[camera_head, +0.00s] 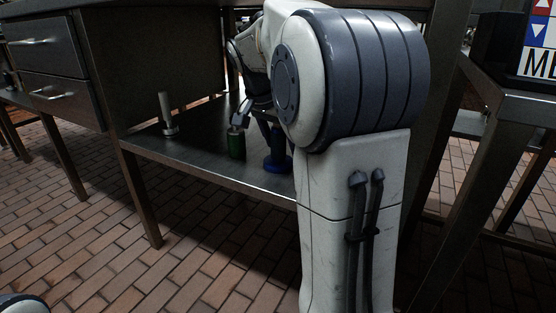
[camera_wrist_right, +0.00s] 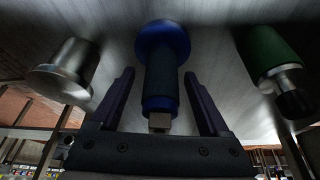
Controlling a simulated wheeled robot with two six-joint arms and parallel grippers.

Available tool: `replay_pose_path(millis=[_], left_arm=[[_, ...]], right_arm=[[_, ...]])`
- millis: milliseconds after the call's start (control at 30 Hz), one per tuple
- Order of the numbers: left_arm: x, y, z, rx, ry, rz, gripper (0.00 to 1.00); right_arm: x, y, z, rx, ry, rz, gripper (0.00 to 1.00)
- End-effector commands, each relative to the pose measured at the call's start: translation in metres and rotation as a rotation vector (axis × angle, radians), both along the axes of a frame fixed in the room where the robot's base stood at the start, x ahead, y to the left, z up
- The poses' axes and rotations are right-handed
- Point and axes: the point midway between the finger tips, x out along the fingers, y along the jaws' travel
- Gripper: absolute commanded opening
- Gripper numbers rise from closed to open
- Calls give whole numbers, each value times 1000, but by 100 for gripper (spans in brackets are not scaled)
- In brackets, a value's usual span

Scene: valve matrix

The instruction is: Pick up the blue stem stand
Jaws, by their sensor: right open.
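The blue stem stand (camera_head: 277,160) stands upright on the table's lower metal shelf, partly hidden by my right arm in the head view. In the right wrist view, the blue stand (camera_wrist_right: 162,45) has a wide round base, a dark blue body and a small squarish metal tip. My right gripper (camera_head: 261,117) is open. In the wrist view, its two dark fingers (camera_wrist_right: 159,74) lie on either side of the blue stand, with visible gaps. My left gripper is out of view.
A drawer cabinet (camera_head: 50,48) and the tabletop limit room above; table legs border the shelf.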

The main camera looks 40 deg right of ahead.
Motion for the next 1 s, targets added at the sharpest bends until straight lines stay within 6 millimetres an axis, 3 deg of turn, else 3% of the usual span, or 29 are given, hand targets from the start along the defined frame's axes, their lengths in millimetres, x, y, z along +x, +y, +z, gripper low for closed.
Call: replay_pose_path(millis=[67,300,333,533,1000], left_arm=[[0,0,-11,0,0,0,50],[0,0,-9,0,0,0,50],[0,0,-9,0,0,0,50],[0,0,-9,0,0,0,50],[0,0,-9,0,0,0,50]], right_arm=[[1,-3,-12,0,0,-1,79],[1,-5,-11,-1,-1,0,79],[1,-5,-11,-1,-1,0,75],[1,-4,-11,0,-1,0,0],[1,-4,-11,0,0,0,0]])
